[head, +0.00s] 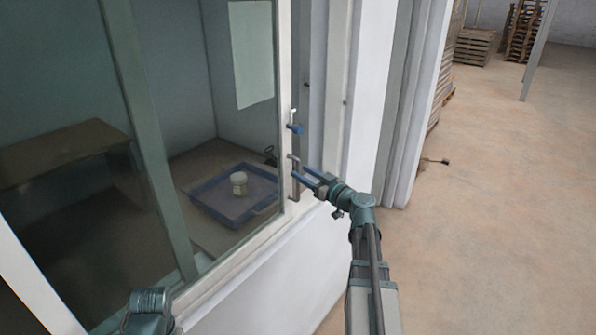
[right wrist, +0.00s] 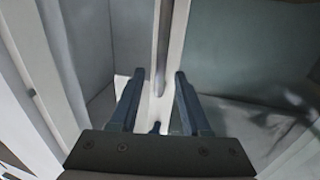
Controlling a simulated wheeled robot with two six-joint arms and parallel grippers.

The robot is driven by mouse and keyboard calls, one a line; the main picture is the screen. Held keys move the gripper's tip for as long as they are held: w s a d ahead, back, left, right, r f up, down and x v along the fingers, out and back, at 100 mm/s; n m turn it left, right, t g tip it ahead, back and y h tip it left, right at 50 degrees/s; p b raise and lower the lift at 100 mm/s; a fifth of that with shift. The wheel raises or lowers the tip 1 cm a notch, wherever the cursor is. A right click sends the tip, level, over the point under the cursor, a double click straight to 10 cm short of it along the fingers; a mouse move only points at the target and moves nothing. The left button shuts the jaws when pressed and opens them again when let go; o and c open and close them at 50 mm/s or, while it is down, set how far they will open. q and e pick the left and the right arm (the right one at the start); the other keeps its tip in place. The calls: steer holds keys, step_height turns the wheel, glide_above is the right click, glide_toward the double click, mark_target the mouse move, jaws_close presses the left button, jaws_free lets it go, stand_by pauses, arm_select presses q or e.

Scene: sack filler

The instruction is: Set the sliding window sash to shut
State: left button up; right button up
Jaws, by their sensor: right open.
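The sliding window sash has a pale upright stile (head: 283,95) with dark glass to its left, in the head view. A grey upright bar handle (head: 295,180) sits low on this stile; it also shows in the right wrist view (right wrist: 162,62). A grey recessed strip lies between the stile and the white jamb at right. My right gripper (head: 308,179) is open at the handle. In the right wrist view the handle stands ahead, between the two fingers (right wrist: 157,88); contact cannot be told. My left gripper is out of view.
A blue latch-like piece (head: 295,128) sits above the handle. Behind the glass are a blue tray (head: 205,196) with a pale jar (head: 239,183) in it and a brown bench (head: 65,150). Wooden pallets (head: 475,46) stand far back right. The floor at right is open.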

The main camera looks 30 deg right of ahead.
steer(key=shift+w+a, duration=0.15)
steer(key=shift+w, duration=0.6)
steer(key=shift+w+a, duration=0.1)
steer(key=shift+w, duration=0.6)
jaws_close()
stand_by(0.4)
